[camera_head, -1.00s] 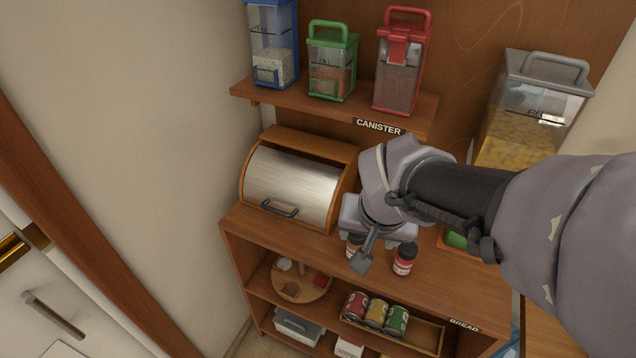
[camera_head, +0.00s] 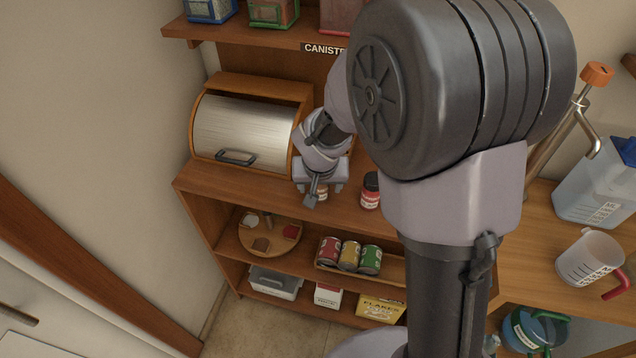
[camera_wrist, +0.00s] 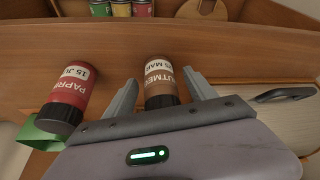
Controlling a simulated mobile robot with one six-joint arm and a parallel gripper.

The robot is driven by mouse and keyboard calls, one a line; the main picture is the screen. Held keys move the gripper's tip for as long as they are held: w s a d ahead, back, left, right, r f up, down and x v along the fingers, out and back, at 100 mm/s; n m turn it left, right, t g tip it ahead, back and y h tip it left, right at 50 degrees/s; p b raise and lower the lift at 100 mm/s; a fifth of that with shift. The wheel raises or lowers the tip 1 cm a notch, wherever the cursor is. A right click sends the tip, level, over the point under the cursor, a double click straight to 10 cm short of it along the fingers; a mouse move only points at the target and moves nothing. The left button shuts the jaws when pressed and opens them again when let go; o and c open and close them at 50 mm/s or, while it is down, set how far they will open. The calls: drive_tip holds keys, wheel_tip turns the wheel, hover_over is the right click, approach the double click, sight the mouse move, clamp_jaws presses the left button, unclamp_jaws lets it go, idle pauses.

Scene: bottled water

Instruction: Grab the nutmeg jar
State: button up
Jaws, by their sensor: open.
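The nutmeg jar (camera_wrist: 160,80) has a brown body, a white label and a black lid. In the wrist view it lies between the two fingers of my gripper (camera_wrist: 163,78), with a visible gap at least on its right side. My gripper is open and not closed on it.
The bread box (camera_head: 245,130) with a metal door and dark handle stands left of my gripper. Several cans (camera_head: 349,256) and a round wooden tray (camera_head: 262,250) sit on the shelf below. A green item (camera_wrist: 38,136) is near the paprika jar.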

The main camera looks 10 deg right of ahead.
clamp_jaws()
idle(0.3)
